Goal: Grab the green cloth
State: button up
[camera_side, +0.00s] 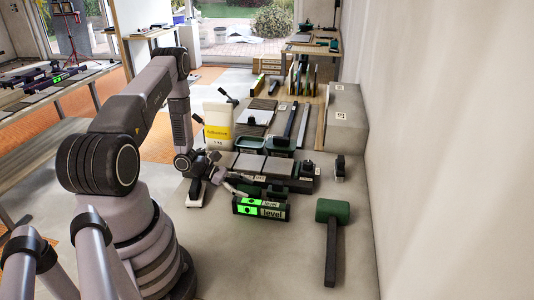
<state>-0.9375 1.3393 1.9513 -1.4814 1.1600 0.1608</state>
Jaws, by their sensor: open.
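I cannot clearly make out a green cloth in the side view. My gripper (238,183) is open, low over the grey worktop. Its fingers point to the right, close behind the bright green and black level (261,208). The fingers are small here, and I see nothing held between them. My wrist and the level hide part of the surface around them.
A green-headed mallet (333,212) lies at the right front. Grey tiles (278,166), dark green tubs (250,146) and a yellow-and-white container (218,125) stand behind my gripper. A grey block (345,118) stands by the right wall. The front worktop is mostly clear.

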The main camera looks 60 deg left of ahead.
jog(key=shift+x, duration=1.45)
jog(key=c, duration=0.9)
jog(key=shift+r, duration=0.1)
